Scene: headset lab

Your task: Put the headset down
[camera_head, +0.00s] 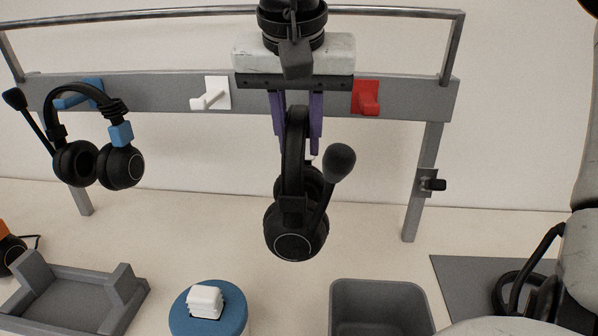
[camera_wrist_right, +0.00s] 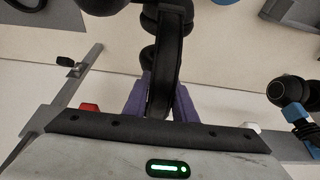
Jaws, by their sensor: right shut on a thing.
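A black headset (camera_head: 296,222) with a boom microphone hangs upright in the air in the middle of the head view. My right gripper (camera_head: 297,125), with purple fingers, comes down from the top and is shut on its headband. The right wrist view shows the black headband (camera_wrist_right: 167,65) between the purple fingers (camera_wrist_right: 172,100). The ear cups overlap each other in the head view, so the rear one is partly hidden. My left gripper is not in view.
A grey rack behind has blue (camera_head: 78,95), white (camera_head: 212,93) and red (camera_head: 367,97) hooks. Another headset (camera_head: 120,167) hangs at the blue one. In front are a grey tray (camera_head: 70,305), a blue round stand (camera_head: 180,315) bearing a white block (camera_head: 205,301), a grey bin (camera_head: 379,290) and a grey mat (camera_head: 465,277).

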